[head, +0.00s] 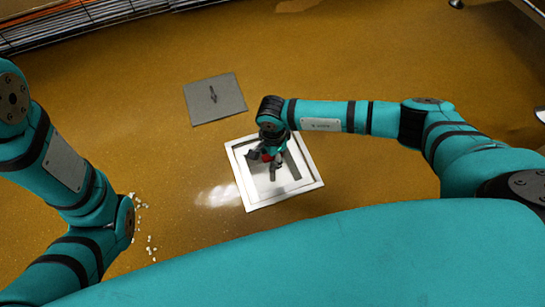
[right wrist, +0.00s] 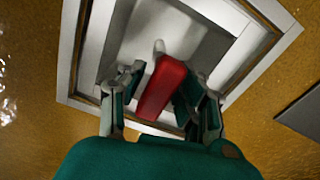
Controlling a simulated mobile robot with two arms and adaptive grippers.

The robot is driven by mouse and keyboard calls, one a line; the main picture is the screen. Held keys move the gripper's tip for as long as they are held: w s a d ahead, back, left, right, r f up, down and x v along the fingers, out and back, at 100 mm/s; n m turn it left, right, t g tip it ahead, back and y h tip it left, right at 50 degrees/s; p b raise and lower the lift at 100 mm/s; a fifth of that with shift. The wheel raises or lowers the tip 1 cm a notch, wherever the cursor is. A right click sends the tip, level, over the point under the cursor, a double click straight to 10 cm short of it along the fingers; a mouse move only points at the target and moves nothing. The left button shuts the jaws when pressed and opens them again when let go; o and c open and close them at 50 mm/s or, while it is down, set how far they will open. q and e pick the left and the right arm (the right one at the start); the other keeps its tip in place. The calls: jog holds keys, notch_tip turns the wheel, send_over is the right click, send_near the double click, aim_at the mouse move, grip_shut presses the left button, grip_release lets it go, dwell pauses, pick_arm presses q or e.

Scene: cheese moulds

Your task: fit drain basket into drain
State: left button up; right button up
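The drain (head: 318,182) is a square opening with a broad pale frame in the floor, and it also fills the top of the right wrist view (right wrist: 75,65). My right gripper (head: 270,160) is over the opening, pointing down. In the right wrist view its fingers (right wrist: 163,85) stand on both sides of a red handle (right wrist: 162,88) and appear closed on it. A pale grey surface lies under the handle, inside the frame. It looks like the drain basket (right wrist: 205,48), but my gripper hides much of it. I cannot tell how deep it sits. My left gripper is out of view.
A square grey cover plate (head: 230,100) with a small dark handle lies on the floor behind the drain. Small white crumbs (head: 148,236) are scattered near my left arm. A metal grille (head: 75,18) runs along the far left. The brown floor around is mostly clear.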

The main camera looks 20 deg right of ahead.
notch_tip(320, 180, up, 9)
jog(key=p, duration=0.5)
jog(key=shift+f+p, duration=0.2)
jog(key=shift+p, duration=0.1)
jog(key=shift+f+b, duration=0.35)
jog(key=shift+b, duration=0.15)
jog(key=shift+r, duration=0.1)
